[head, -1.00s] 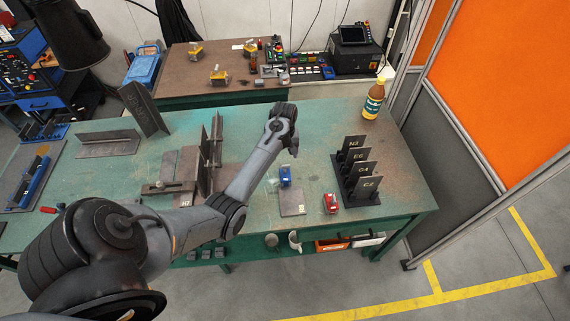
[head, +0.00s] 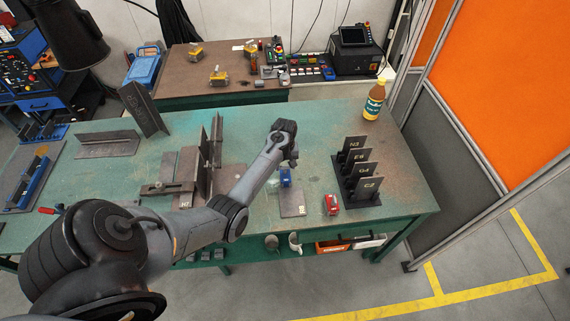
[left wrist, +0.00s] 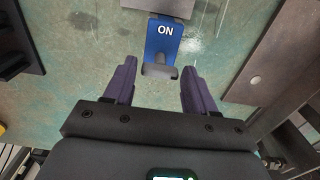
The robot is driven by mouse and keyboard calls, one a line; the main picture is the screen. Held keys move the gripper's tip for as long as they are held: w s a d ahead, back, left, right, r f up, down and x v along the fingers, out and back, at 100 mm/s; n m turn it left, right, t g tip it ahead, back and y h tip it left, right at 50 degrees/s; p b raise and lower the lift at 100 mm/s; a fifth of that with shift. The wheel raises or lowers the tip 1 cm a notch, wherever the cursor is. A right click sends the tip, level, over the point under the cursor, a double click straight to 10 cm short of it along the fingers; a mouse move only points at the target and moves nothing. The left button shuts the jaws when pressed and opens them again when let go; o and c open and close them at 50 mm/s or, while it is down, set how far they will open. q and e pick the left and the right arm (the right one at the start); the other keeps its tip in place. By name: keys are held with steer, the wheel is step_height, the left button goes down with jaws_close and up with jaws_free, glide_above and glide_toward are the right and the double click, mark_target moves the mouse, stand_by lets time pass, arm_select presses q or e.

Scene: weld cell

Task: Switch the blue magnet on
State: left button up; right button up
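The blue magnet (head: 285,179) stands on the green table at the back edge of a small grey plate (head: 292,204). In the left wrist view the blue magnet (left wrist: 163,40) shows white ON lettering on top and a grey lever (left wrist: 160,71) at its near end. My left gripper (left wrist: 158,66) is open, with its two fingers spread to either side of the lever; I see no clear contact. In the head view my left gripper (head: 292,160) is just behind and above the magnet, with its fingers mostly hidden. My right gripper is not in view.
A red magnet (head: 330,204) stands right of the plate. A rack of labelled dark plates (head: 358,180) is further right, and a bottle (head: 373,100) stands at the back right.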

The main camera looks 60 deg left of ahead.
arm_select(q)
steer(key=c, duration=0.7)
